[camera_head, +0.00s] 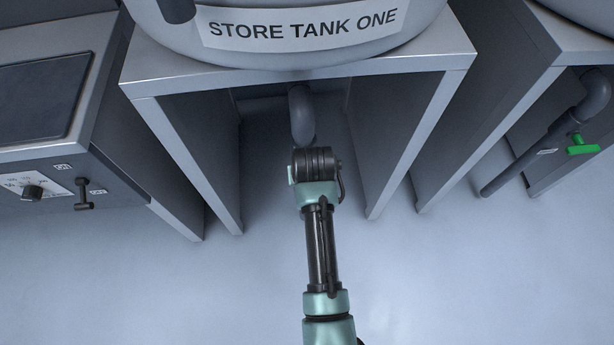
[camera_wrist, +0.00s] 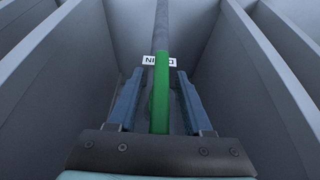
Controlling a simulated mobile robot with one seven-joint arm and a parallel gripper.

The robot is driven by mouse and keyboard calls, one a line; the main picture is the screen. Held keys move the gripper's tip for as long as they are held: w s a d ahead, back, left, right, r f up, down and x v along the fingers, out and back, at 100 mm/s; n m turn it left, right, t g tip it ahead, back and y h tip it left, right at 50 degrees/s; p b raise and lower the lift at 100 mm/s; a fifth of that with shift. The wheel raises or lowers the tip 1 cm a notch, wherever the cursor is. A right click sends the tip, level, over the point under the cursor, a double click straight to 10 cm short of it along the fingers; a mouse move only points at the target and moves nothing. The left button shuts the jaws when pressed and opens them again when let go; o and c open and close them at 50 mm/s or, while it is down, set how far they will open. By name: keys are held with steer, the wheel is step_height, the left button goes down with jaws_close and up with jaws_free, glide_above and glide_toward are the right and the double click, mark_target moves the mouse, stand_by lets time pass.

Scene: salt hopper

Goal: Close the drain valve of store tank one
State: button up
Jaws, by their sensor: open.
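Store tank one (camera_head: 300,45) is a pale round tank with a name label, standing on a grey metal stand (camera_head: 300,72). A dark drain pipe (camera_head: 301,115) comes down beneath it and also shows in the wrist view (camera_wrist: 161,25). The green valve handle (camera_wrist: 161,95) looks in line with the pipe in the wrist view. My gripper (camera_wrist: 159,76) is open, with its blue fingers on either side of the handle and narrow gaps visible. In the head view my arm hides the handle and the fingers.
Stand side panels (camera_head: 205,150) rise close on both sides of my gripper. A white label (camera_wrist: 151,61), partly covered by the handle, is on the pipe. Another pipe with a green handle (camera_head: 583,149) is at the right. A control cabinet (camera_head: 60,130) is at the left. The floor in front is clear.

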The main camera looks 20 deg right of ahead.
jaws_close()
steer(key=shift+r+y+p, duration=0.15)
steer(key=shift+y+p, duration=0.15)
steer(key=shift+p, duration=0.1)
steer(key=shift+m+t+y+p, duration=0.3)
steer(key=shift+t+y+p, duration=0.1)
steer(key=shift+y+p, duration=0.35)
steer(key=shift+w+a+r+m+t+y+b, duration=0.15)
steer(key=shift+m+t+y+b, duration=0.65)
steer(key=shift+y+b, duration=1.15)
steer(key=shift+a+r+m+t+y+b, duration=0.15)
steer(key=shift+a+m+t+y+b, duration=0.2)
steer(key=shift+t+y+b, duration=1.5)
steer(key=shift+w+a+r+m+t+y+b, duration=0.2)
steer(key=shift+m+y+b, duration=0.45)
steer(key=shift+y+b, duration=1.4)
steer(key=shift+s+y+p, duration=0.15)
steer(key=shift+y+p, duration=0.4)
steer(key=shift+y, duration=0.05)
